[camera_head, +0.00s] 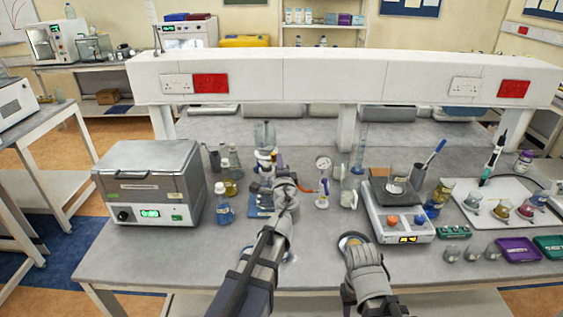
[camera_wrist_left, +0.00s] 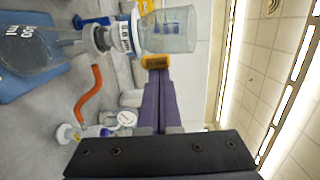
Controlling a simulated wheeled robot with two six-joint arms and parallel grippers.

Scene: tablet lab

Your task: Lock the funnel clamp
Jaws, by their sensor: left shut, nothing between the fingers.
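The filter assembly stands behind my left gripper in the head view. Its clear funnel cup (camera_head: 264,133) is at the top, and the funnel cup (camera_wrist_left: 166,30) is also large in the left wrist view. A pale collar joins it to a glass flask (camera_wrist_left: 35,52) on a blue base (camera_wrist_left: 25,80). A blue lever-like part (camera_wrist_left: 91,22), perhaps the clamp's, sticks out beside the collar. My left gripper (camera_wrist_left: 157,63) is shut and empty, its tips close beside the cup; I cannot tell if they touch. My right arm (camera_head: 365,265) is at the front; its fingers are not clear.
Bottles (camera_head: 223,204) stand left of the assembly, and a hotplate stirrer (camera_head: 401,225) stands right. The front middle of the bench is mostly clear.

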